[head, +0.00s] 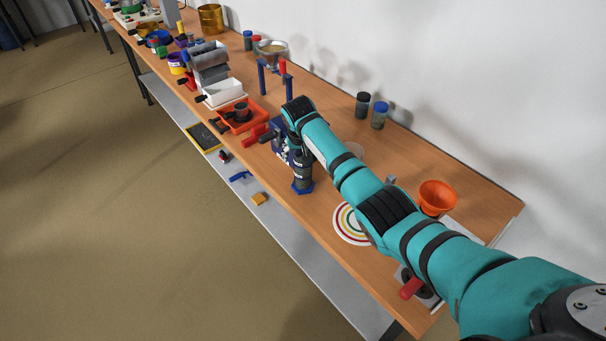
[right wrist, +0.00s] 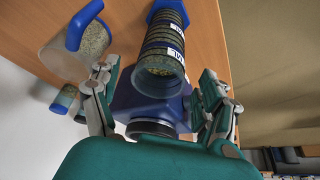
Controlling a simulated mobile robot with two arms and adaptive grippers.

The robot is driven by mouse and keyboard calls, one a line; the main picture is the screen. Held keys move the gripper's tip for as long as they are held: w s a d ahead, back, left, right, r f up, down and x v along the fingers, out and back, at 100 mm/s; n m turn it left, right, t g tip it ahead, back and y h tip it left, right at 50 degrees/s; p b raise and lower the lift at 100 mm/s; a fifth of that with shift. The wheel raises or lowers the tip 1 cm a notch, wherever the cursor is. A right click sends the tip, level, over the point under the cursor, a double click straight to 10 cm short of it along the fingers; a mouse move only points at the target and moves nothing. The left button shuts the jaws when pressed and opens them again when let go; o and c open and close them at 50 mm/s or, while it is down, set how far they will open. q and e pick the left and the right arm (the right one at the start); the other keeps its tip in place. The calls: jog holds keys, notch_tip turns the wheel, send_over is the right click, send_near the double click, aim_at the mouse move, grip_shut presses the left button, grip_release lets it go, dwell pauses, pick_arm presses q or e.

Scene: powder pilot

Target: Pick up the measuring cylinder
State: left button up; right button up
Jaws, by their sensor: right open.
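The measuring cylinder (head: 303,173) stands upright on the bench in the head view, on a blue six-sided base, close to the front edge. In the right wrist view the cylinder (right wrist: 164,45) is clear with dark bands and white marks, and its open mouth faces the camera. My right gripper (head: 298,156) is at the cylinder's upper part, partly hidden by my own arm. In the right wrist view the right gripper (right wrist: 158,88) is open, with one finger on each side of the cylinder and gaps showing. My left gripper is not in view.
A clear jug with a blue handle (right wrist: 82,42) holds grains left of the cylinder. Two lidded jars (head: 370,110) stand near the wall. An orange tray (head: 256,118) and red items lie left. A ringed round mat (head: 347,228) and an orange funnel (head: 437,195) are to the right.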

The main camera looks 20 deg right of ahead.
jog(key=x, duration=0.2)
jog(key=shift+w+d+f, duration=0.1)
jog(key=shift+w+f, duration=0.05)
jog(key=shift+f, duration=0.2)
jog(key=shift+r, duration=0.1)
grip_shut()
